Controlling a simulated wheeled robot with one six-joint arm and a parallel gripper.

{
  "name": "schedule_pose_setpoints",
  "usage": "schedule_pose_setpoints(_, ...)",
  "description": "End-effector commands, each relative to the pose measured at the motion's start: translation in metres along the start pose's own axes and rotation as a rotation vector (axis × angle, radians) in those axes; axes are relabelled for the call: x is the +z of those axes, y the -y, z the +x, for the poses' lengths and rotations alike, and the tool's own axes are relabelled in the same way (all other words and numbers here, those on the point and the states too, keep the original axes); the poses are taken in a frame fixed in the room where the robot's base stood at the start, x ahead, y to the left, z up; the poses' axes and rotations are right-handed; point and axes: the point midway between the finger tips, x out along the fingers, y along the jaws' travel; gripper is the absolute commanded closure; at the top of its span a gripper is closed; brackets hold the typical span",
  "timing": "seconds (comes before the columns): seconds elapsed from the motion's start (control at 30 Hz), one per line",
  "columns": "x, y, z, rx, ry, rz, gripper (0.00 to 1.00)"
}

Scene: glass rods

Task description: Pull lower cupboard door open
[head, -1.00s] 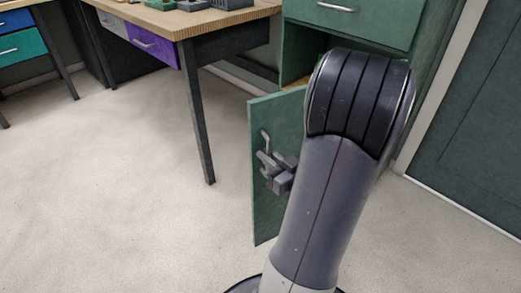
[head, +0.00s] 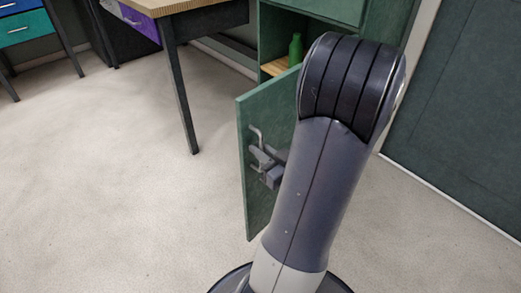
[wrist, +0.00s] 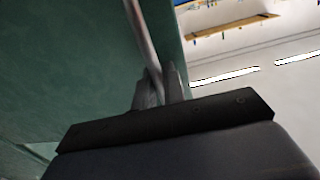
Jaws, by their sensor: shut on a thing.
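The green lower cupboard door (head: 262,194) stands swung out from the cupboard (head: 290,14) in the head view. Its metal bar handle (head: 256,134) is near the door's left edge. My gripper (head: 258,157) is shut on the handle. In the wrist view the two fingers (wrist: 160,88) close around the lower part of the handle (wrist: 142,35), with the green door (wrist: 70,60) behind it. My arm hides the right part of the door and part of the cupboard opening.
A green bottle (head: 295,49) stands inside the cupboard on a wooden shelf (head: 273,67). A wood-topped table (head: 190,6) with a dark leg (head: 178,90) stands left of the cupboard. A dark green door (head: 470,110) is at the right. The pale floor (head: 100,190) at left is clear.

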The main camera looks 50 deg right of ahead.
Motion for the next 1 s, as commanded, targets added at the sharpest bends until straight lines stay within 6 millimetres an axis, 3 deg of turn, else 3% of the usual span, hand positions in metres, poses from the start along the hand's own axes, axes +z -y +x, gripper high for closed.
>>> schedule_pose_setpoints(0.37, -0.001, 0.000, 0.000, 0.000, -0.004, -0.002, 1.00)
schedule_pose_setpoints(0.4, -0.001, 0.000, 0.000, 0.000, -0.004, -0.002, 0.89)
schedule_pose_setpoints(0.57, -0.001, -0.001, 0.000, 0.000, -0.002, -0.001, 0.75)
schedule_pose_setpoints(1.0, -0.001, -0.002, -0.011, 0.005, -0.001, -0.001, 0.75)
